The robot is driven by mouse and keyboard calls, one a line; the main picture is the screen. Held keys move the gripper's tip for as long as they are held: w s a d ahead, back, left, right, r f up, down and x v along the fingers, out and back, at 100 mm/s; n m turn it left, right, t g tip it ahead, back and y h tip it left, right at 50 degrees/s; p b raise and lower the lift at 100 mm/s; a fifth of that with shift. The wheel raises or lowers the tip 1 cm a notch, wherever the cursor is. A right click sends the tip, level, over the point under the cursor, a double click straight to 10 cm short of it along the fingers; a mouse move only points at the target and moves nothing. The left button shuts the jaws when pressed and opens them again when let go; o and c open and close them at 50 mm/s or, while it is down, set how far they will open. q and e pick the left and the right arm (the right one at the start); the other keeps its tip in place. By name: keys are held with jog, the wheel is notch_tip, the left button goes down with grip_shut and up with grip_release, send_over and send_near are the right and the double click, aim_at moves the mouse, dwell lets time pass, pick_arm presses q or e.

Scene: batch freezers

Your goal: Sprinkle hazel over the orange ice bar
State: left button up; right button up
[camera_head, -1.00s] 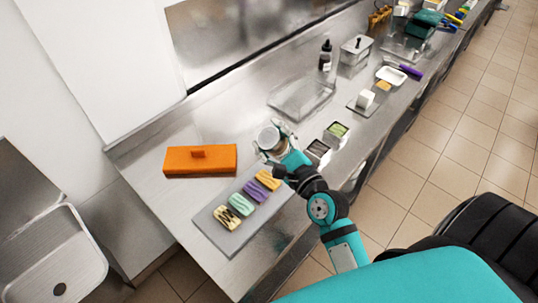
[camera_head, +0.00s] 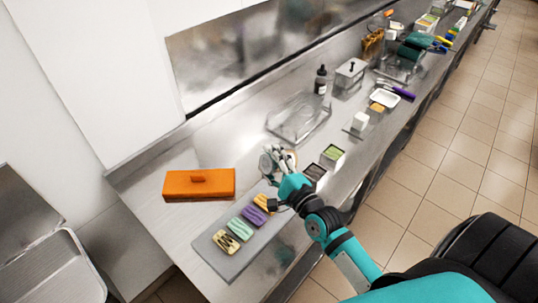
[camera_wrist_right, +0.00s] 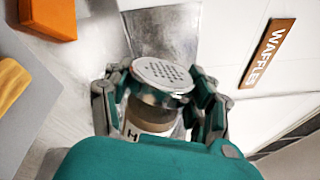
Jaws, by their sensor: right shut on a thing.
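The orange ice bar (camera_head: 265,203) lies at the far end of a row of ice bars on a grey board (camera_head: 213,262). In the right wrist view part of it shows at the left edge (camera_wrist_right: 12,82). My right gripper (camera_head: 280,160) is shut around a shaker jar with a perforated metal lid (camera_wrist_right: 163,75). A brown content and part of a letter "H" label show below the lid. The jar is held above the counter, just beyond the orange bar, and looks tilted; its lid shows at the left of the fingers (camera_head: 267,163). My left gripper is out of view.
Purple (camera_head: 253,216), green (camera_head: 240,229) and striped yellow (camera_head: 226,243) bars lie beside the orange one. Small topping containers (camera_head: 332,155) and a clear tray (camera_head: 298,120) stand to the right and behind.

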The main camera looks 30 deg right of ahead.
notch_tip(320, 180, down, 8)
jog(key=n+b, duration=0.2)
jog(key=b, duration=0.1)
jog(key=n+b, duration=0.2)
jog(key=b, duration=0.1)
jog(key=n+b, duration=0.2)
jog(key=b, duration=0.1)
jog(key=shift+f, duration=0.25)
jog(key=shift+n+p, duration=0.45)
jog(key=shift+n, duration=0.35)
jog(key=n, duration=0.3)
jog(key=shift+a+f, duration=0.1)
jog(key=shift+f, duration=0.3)
